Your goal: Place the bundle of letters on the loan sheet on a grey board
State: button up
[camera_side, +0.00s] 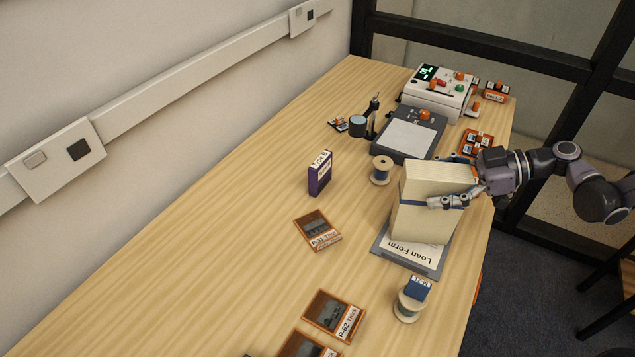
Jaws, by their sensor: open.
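The bundle of letters (421,222) is a tall cream block with a dark blue band around it. It stands upright on the grey board (436,270), covering the far part of the loan sheet (411,252), whose "Loan Form" print shows in front of it. My gripper (449,180) comes in from the right with open fingers on either side of the bundle's upper part. One finger lies along the near face by the band; the other is partly hidden behind the bundle. I cannot tell whether the fingers touch it.
A thread spool (381,170) and purple box (320,174) stand left of the bundle. A spool with a blue box (409,300) is in front. Framed plates (334,315) lie nearer. A grey device (408,138) and white machine (437,93) stand behind. The table's left middle is clear.

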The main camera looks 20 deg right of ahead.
jog(key=v, duration=1.2)
jog(key=shift+s+a+m+h, duration=0.3)
jog(key=shift+m+h, duration=0.2)
jog(key=shift+m, duration=0.2)
jog(key=s+d+m+t+h, duration=0.2)
jog(key=s+d+m+h, duration=0.2)
jog(key=s+m+h, duration=0.4)
jog(key=m+h, duration=0.3)
jog(key=m, duration=0.1)
